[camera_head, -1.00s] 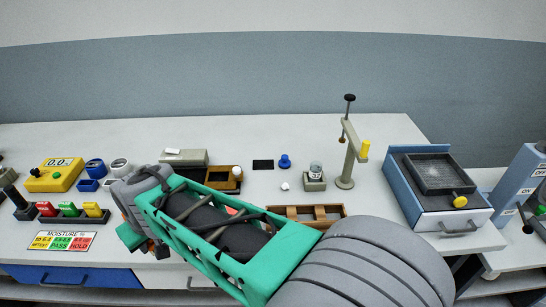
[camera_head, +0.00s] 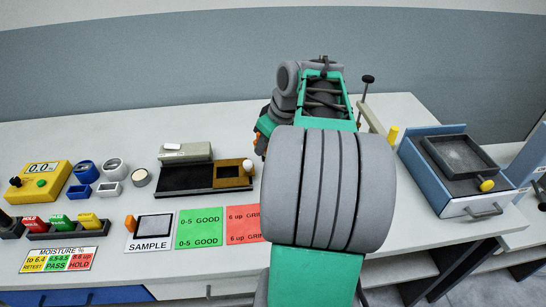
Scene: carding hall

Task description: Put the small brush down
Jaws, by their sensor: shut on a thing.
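The small brush does not show in this view; my arm covers the middle of the bench. My arm reaches forward over the bench, and its wrist end is above the back middle of the white worktop (camera_head: 130,140). The jaws are hidden behind and below my arm, so neither the fingertips nor anything between them shows.
Left are a yellow meter (camera_head: 40,182), blue and white cups, coloured blocks in a rack (camera_head: 68,228) and a moisture sign (camera_head: 58,260). A SAMPLE card (camera_head: 149,244), a green card (camera_head: 199,229) and a red card (camera_head: 243,224) lie in front. A blue tray box (camera_head: 455,168) stands right.

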